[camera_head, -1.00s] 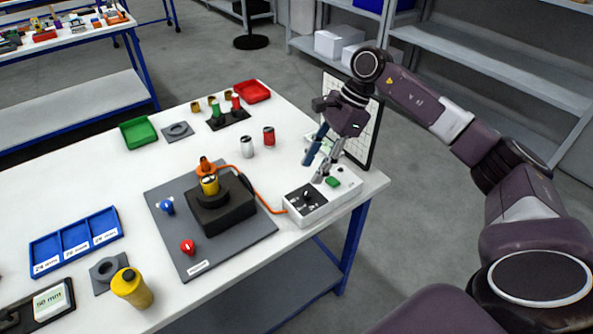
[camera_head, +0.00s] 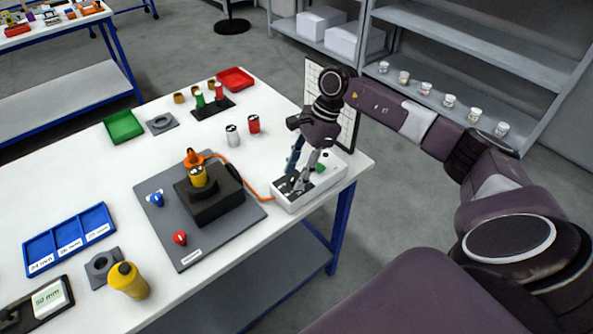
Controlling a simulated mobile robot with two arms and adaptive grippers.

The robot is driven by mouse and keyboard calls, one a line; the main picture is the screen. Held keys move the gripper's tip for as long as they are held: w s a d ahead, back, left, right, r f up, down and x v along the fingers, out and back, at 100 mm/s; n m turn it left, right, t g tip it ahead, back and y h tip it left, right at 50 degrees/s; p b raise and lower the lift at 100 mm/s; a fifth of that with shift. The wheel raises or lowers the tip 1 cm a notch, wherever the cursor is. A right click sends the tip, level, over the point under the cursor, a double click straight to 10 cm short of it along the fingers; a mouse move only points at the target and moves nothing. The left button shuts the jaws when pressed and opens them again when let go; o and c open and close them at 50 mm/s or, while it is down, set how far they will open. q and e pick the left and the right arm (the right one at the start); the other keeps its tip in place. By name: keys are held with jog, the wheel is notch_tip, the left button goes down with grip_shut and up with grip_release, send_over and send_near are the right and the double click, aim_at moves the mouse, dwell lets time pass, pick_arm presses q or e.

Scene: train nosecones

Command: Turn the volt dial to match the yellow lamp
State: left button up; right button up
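The white control box (camera_head: 325,186) sits near the right end of the table, with a green button (camera_head: 321,168) on top and a dark dial at its near-left end. My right gripper (camera_head: 295,181) points down over that dial, its fingertips close to the box top and still apart. The fingers cover most of the dial, so its setting and any contact are unclear. A yellow cylinder with an orange cap (camera_head: 198,177) stands in a black block (camera_head: 212,205); I cannot tell whether it is the lamp. An orange cable joins it to the box. My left gripper is not in view.
A grey plate (camera_head: 219,243) under the block carries a blue knob (camera_head: 156,199) and a red knob (camera_head: 180,238). A red can (camera_head: 253,124) and a silver can (camera_head: 232,136) stand behind. A framed board (camera_head: 347,128) stands upright close behind my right gripper.

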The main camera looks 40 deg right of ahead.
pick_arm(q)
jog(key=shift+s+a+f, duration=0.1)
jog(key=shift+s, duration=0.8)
pick_arm(e)
grip_shut()
